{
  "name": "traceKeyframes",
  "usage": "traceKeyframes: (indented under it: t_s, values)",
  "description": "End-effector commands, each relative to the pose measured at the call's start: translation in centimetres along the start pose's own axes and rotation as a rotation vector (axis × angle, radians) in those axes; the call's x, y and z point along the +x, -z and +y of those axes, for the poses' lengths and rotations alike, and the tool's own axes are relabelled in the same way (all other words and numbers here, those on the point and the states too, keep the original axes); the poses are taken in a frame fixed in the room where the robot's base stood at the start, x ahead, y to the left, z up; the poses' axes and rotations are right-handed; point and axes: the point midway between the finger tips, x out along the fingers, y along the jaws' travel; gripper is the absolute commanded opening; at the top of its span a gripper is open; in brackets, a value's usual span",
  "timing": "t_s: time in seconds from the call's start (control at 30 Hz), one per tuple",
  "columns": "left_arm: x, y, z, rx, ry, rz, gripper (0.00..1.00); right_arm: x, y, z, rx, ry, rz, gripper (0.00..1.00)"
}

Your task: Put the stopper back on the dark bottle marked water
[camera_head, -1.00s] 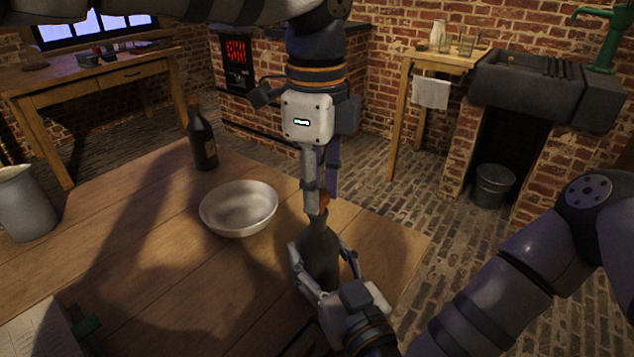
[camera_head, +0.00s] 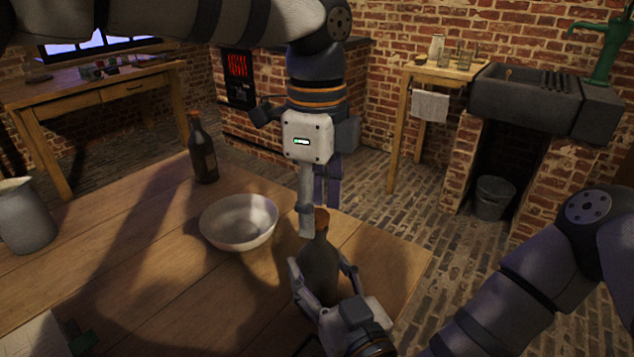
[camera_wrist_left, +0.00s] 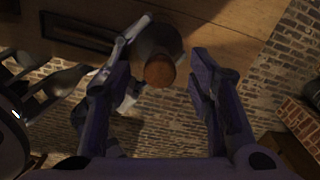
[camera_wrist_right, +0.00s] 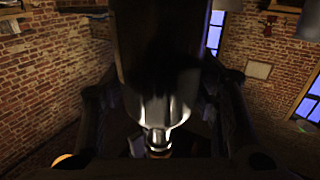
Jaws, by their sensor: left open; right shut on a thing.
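The dark bottle (camera_head: 318,268) stands roughly upright near the table's front right edge; I cannot read any mark on it. My right gripper (camera_head: 325,285) is shut around its body, and the bottle also fills the middle of the right wrist view (camera_wrist_right: 158,60). The brown stopper (camera_head: 321,220) sits at the top of the neck; how deep it is seated I cannot tell. My left gripper (camera_head: 320,208) is open, pointing down at the stopper. In the left wrist view the stopper (camera_wrist_left: 159,72) lies between the spread fingers, with a gap on the right.
A second dark bottle (camera_head: 202,150) with a brown top stands at the table's back. A white bowl (camera_head: 238,222) is left of the held bottle. A grey jug (camera_head: 26,218) stands at the far left. The wooden table (camera_head: 150,285) is clear between them.

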Motion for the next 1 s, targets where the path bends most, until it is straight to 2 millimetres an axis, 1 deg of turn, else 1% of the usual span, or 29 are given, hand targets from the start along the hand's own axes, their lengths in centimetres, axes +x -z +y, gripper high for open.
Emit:
traceKeyframes:
  t_s: [0.3, 0.4, 0.5, 0.67, 0.9, 0.93, 0.97, 1.0]
  values:
    - [-7.2, 0.0, -0.1, -0.001, 0.006, 0.000, 0.48, 0.0, 0.0, 0.0, 0.000, 0.000, -0.001, 0.04]
    - [-9.1, 0.1, -0.1, 0.000, 0.005, 0.001, 0.48, 0.0, 0.0, 0.0, 0.000, 0.000, -0.001, 0.04]
    - [-10.4, 0.0, -0.1, 0.000, 0.003, 0.000, 0.48, 0.0, 0.0, 0.0, 0.000, 0.000, -0.001, 0.04]
    - [-11.3, 0.1, 0.0, 0.001, 0.001, 0.002, 0.48, 0.0, 0.0, 0.0, 0.000, 0.000, -0.001, 0.04]
    - [-11.4, 0.0, 0.0, 0.001, 0.001, 0.001, 0.48, 0.0, 0.0, 0.0, 0.000, 0.000, -0.001, 0.04]
    - [-11.4, 0.0, 0.0, 0.001, 0.001, 0.001, 0.48, 0.0, 0.0, 0.0, 0.000, 0.000, -0.001, 0.60]
    - [-11.4, 0.0, 0.0, 0.001, 0.001, 0.001, 0.48, 0.0, 0.0, 0.0, 0.000, 0.000, -0.001, 0.67]
    - [-11.4, 0.0, 0.0, 0.001, 0.001, 0.001, 0.48, 0.0, 0.0, 0.0, 0.000, 0.000, -0.001, 0.76]
